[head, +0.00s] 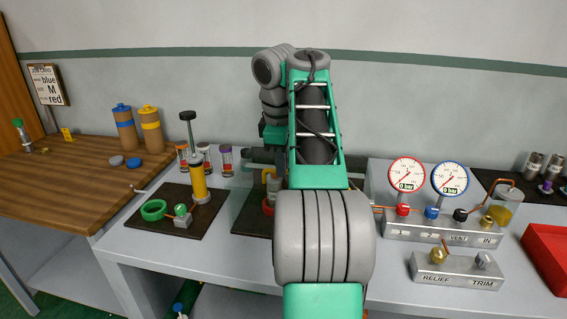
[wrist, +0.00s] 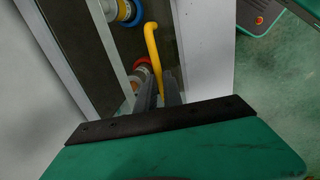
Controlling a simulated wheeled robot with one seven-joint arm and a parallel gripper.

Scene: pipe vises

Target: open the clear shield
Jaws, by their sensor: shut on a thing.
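My gripper (wrist: 160,88) shows in the wrist view with its dark fingers closed around the lower end of a yellow bent handle (wrist: 151,42). In the head view my arm covers the gripper and most of the dark base plate (head: 247,222) behind it. A faint see-through pane seems to stand over that plate, but its edges and tilt are hard to make out. I cannot tell how far the shield is open.
Left of my arm, a yellow cylinder (head: 198,182) stands on a dark plate with a green ring (head: 154,210). On the right are a gauge panel (head: 428,231), a RELIEF/TRIM block (head: 456,271) and a red bin (head: 547,255). A wooden table (head: 60,185) stands at left.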

